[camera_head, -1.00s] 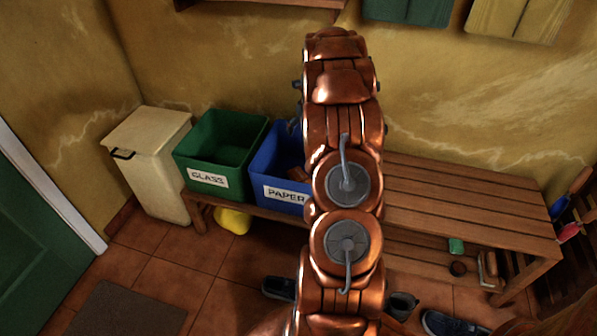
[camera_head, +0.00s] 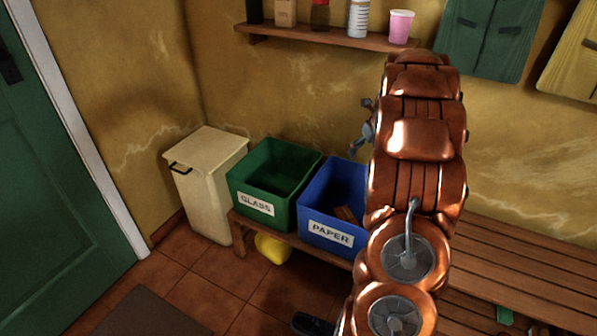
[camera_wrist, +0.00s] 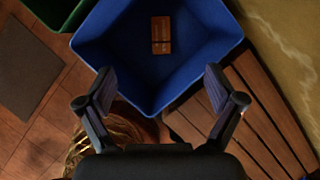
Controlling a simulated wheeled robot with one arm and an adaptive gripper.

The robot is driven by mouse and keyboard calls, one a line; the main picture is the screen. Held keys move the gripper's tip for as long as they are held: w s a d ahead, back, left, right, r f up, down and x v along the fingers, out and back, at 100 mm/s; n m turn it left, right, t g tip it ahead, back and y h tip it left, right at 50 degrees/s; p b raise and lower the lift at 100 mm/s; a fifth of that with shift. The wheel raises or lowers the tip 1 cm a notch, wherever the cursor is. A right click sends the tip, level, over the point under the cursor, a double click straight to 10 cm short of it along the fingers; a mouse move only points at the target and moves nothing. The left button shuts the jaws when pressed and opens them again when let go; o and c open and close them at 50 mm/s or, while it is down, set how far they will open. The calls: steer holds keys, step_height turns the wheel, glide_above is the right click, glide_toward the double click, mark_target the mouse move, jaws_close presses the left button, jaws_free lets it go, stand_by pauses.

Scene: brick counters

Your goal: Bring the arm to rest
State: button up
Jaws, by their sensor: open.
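My copper arm rises in the right half of the head view and hides part of the bench. My gripper (camera_wrist: 160,90) is open in the wrist view, its two dark fingers wide apart with nothing between them. In the head view only part of it (camera_head: 362,138) shows at the left side of my arm, above the blue bin. The blue bin (camera_wrist: 118,78), labelled PAPER, lies below and ahead of the fingers. A small brown block-like item (camera_wrist: 161,35) lies on its floor and also shows in the head view (camera_head: 346,214).
A green GLASS bin (camera_head: 250,192) stands left of the blue bin on the wooden bench (camera_head: 530,262). A cream lidded bin (camera_head: 207,190) stands further left. A wall shelf (camera_head: 335,38) with cups and bottles is above. A yellow object (camera_head: 272,248) is under the bench.

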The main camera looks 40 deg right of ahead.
steer(key=s+a+r+n+g+y+p, duration=0.1)
steer(key=s+a+r+n+p, duration=0.2)
steer(key=a+r+n+p, duration=0.55)
steer(key=s+a+r+n+g+p, duration=0.15)
steer(key=a+r+n, duration=0.35)
steer(key=a, duration=0.8)
steer(key=s+a+r+n+g+y+p, duration=0.1)
steer(key=s+a+r+n+p, duration=0.4)
steer(key=a, duration=0.5)
steer(key=s+a+r+n+g+p, duration=0.1)
steer(key=s+a+r+n+p, duration=0.4)
steer(key=s+n, duration=0.5)
steer(key=s+a+r+n+g+p, duration=0.1)
steer(key=s+a+r+n+p, duration=0.4)
steer(key=s+a+n, duration=0.3)
steer(key=s+r+n, duration=0.1)
steer(key=s+n, duration=0.1)
steer(key=s, duration=0.1)
steer(key=shift+s+a+r+g+h+p, duration=0.2)
steer(key=shift+a+r+g+h+p, duration=0.15)
steer(key=shift+h+p, duration=0.05)
